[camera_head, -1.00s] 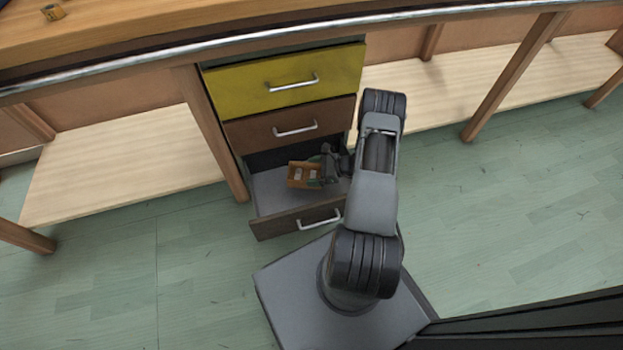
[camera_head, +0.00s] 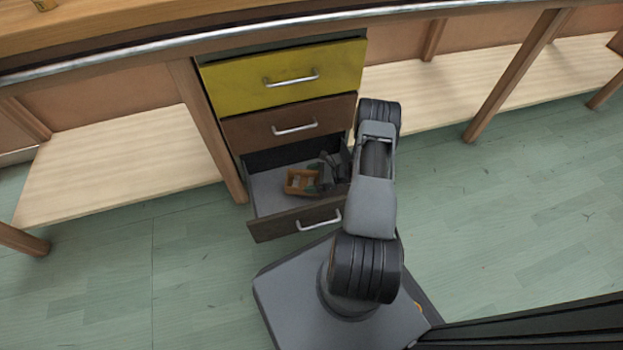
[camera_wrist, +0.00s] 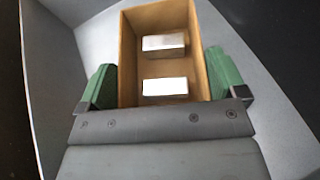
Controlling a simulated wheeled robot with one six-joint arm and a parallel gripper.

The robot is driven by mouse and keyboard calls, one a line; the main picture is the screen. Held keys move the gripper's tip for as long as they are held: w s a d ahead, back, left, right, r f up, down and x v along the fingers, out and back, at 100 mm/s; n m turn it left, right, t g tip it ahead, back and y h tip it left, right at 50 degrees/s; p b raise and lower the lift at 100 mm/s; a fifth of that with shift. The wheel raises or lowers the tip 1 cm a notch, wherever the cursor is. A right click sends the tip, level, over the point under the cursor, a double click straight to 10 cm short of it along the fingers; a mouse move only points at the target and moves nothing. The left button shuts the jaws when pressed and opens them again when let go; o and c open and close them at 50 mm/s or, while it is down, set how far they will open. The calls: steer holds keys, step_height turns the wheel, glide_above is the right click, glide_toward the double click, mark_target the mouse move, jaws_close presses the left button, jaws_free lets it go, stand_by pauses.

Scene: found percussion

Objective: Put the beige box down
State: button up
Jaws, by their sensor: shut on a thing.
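The beige box (camera_head: 298,182) is a small open-topped tan box inside the open bottom drawer (camera_head: 272,205). In the wrist view the box (camera_wrist: 127,50) holds two pale blocks, an upper one (camera_wrist: 163,44) and a lower one (camera_wrist: 165,87). My gripper (camera_head: 318,180) reaches into the drawer from the right and is shut on the box. In the wrist view its green finger pads (camera_wrist: 160,82) press on the box's two sides. The box is low and close to the drawer's grey floor; I cannot tell whether it touches it.
Above the open drawer are a shut brown drawer (camera_head: 290,124) and a shut yellow drawer (camera_head: 285,78). A wooden worktop (camera_head: 150,25) runs above them. A pale low shelf (camera_head: 120,160) lies to the left. The drawer floor left of the box is bare.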

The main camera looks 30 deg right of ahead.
steer(key=shift+f, duration=0.2)
steer(key=o, duration=0.7)
